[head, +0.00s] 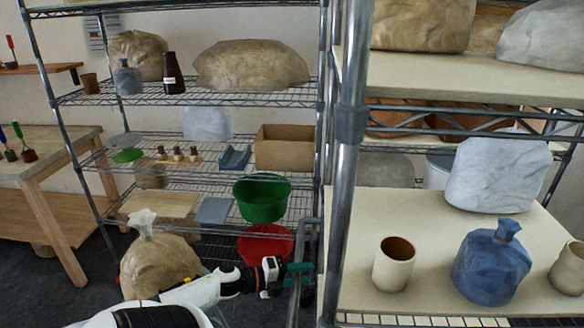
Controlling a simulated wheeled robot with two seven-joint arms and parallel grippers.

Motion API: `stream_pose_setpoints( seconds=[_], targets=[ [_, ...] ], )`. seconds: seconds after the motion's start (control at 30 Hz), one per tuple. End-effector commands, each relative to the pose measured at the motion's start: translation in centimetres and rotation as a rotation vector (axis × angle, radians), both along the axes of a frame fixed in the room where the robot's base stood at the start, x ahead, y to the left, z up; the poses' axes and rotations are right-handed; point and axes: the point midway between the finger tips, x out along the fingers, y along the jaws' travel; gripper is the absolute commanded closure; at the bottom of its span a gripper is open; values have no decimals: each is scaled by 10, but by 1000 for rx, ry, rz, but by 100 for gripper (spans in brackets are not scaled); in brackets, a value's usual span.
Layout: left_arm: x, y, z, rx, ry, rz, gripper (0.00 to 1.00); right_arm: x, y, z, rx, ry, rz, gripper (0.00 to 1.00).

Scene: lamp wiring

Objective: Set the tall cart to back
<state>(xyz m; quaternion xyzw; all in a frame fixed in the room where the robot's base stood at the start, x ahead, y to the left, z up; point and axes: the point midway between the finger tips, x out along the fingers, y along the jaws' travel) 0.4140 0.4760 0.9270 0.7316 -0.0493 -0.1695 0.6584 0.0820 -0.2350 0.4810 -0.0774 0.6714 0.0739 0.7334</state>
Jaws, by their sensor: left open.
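The tall cart stands close on the right, with a thick grey metal post (347,150) and cream shelf boards (450,258). A grey upright bar (298,238), which looks like its handle, runs down beside the post. My left gripper (302,278) is open at this bar, with its teal fingertips reaching to it. The bar crosses in front of part of the fingers, and I cannot tell whether they touch it. The cart's base and wheels are out of view. My right gripper is not in view.
The cart carries a blue jug (491,262), a beige cup (394,264) and covered bundles. A wire rack (200,98) stands behind, with a green bucket (262,198) and a red bowl (266,243). A tan sack (158,262) sits low near my left arm. A wooden table (52,172) is at left.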

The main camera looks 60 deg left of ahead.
Motion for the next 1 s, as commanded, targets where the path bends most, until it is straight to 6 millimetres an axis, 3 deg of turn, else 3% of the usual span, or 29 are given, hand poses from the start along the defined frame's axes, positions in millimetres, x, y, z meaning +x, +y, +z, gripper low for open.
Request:
stream_pose_setpoints(
  seconds=[0.17,0.6,0.8,1.0],
  targets=[
    [-21,6,0,0,3,1,57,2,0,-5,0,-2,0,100],
    [-103,34,17,-2,0,6,57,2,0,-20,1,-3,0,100],
    [-117,39,21,-1,-1,5,57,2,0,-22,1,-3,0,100],
    [-118,39,22,-2,-2,6,57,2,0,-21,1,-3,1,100]
  ],
)
